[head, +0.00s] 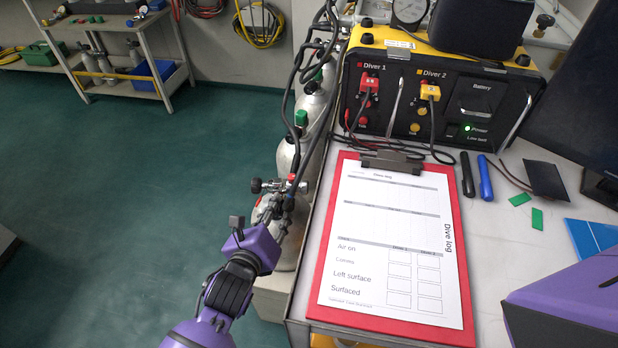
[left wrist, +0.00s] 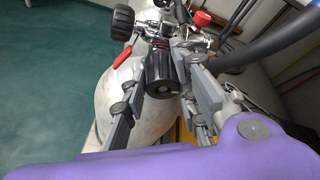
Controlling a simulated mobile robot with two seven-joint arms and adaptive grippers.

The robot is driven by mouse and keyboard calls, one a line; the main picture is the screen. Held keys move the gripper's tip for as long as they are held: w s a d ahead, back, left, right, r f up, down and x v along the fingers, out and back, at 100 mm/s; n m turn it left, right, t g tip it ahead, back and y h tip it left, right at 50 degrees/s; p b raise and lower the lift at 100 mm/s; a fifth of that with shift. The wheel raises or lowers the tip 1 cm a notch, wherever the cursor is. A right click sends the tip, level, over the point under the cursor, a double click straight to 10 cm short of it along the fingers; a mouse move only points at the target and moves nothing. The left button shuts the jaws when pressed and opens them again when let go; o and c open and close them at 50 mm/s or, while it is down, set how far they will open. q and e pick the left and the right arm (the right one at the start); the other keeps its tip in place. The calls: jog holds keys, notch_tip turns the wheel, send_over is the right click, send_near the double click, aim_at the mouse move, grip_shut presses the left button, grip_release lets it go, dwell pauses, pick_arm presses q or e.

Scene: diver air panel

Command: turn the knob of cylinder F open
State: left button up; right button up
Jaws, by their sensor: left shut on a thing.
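My left gripper (head: 273,218) is at the valve of the nearest grey-white cylinder (head: 288,255), beside the bench. In the left wrist view, its two grey fingers (left wrist: 160,97) are on either side of a black ribbed knob (left wrist: 160,74) and shut on it. The cylinder's pale body shows below the valve in that view (left wrist: 108,85). No letter F can be read on the cylinder, and how far the knob is turned cannot be told. My right gripper is not in view; only a purple part of my arm shows at the lower right.
A second black knob (left wrist: 121,22) and a red cap (left wrist: 201,18) sit on the valve assembly. More cylinders (head: 312,103) and black hoses stand behind. The bench holds a red clipboard (head: 340,210) and a yellow-black air panel (head: 455,95). Open green floor (head: 130,200) lies left.

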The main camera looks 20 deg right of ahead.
pick_arm(q)
jog(key=shift+a+f+n+p, duration=0.25)
jog(key=shift+a+n+p, duration=0.05)
jog(key=shift+n, duration=0.1)
jog(key=shift+f+n+h, duration=0.1)
jog(key=shift+n+h, duration=0.4)
jog(key=shift+n, duration=0.1)
jog(key=shift+f+n+g+h, duration=0.3)
jog(key=shift+n+h, duration=0.4)
jog(key=shift+n, duration=0.6)
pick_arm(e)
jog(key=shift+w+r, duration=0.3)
pick_arm(q)
jog(key=o, duration=1)
jog(key=shift+d+r, duration=0.15)
jog(key=shift+r, duration=0.05)
